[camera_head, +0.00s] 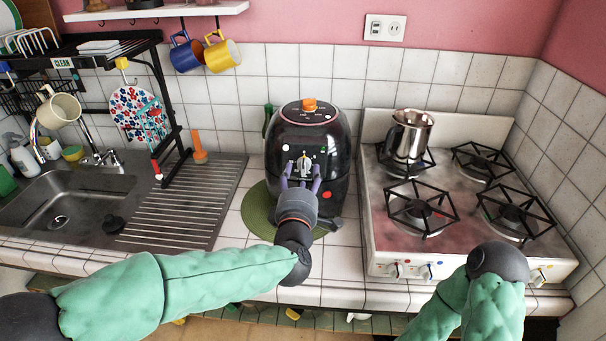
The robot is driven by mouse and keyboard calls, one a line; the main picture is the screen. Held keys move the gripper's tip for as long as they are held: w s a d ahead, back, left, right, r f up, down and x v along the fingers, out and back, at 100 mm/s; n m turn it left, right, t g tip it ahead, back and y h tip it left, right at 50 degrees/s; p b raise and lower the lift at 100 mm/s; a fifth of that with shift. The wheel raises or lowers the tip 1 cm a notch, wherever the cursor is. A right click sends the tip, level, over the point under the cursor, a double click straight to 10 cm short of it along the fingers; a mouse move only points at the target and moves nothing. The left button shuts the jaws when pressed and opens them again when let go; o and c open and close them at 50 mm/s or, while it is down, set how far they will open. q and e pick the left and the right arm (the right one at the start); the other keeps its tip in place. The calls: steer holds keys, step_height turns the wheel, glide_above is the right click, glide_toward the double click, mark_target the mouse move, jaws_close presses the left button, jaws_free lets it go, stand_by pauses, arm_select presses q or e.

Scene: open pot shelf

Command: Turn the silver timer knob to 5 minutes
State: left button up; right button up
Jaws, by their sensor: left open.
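The black air fryer (338,140) stands on a round green mat (259,222) on the tiled counter. The silver timer knob (304,162) is on its front face, below the orange knob (309,104) on top. My left gripper (302,176) is open in front of the air fryer, with its purple fingers apart, one to each side of the knob's lower part. I cannot tell whether the fingers touch the knob. The dial marks around the knob are too small to read. My right arm (480,310) shows at the lower right, but its gripper does not show.
A stove (385,225) with several burners and a metal pot (408,135) stands to the right. A sink (60,195) and ribbed drainboard (190,205) are on the left. Blue (186,54) and yellow (222,54) mugs hang above. An orange-handled item (199,150) stands behind the drainboard.

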arm_select(q)
steer(key=shift+w, duration=1.25)
steer(key=c, duration=1.1)
steer(key=shift+c, duration=0.2)
steer(key=shift+m, duration=0.3)
steer(key=m+p, duration=0.3)
steer(key=m, duration=0.2)
steer(key=shift+r, duration=0.15)
steer(key=shift+m+p, duration=1.05)
steer(key=shift+m, duration=1.35)
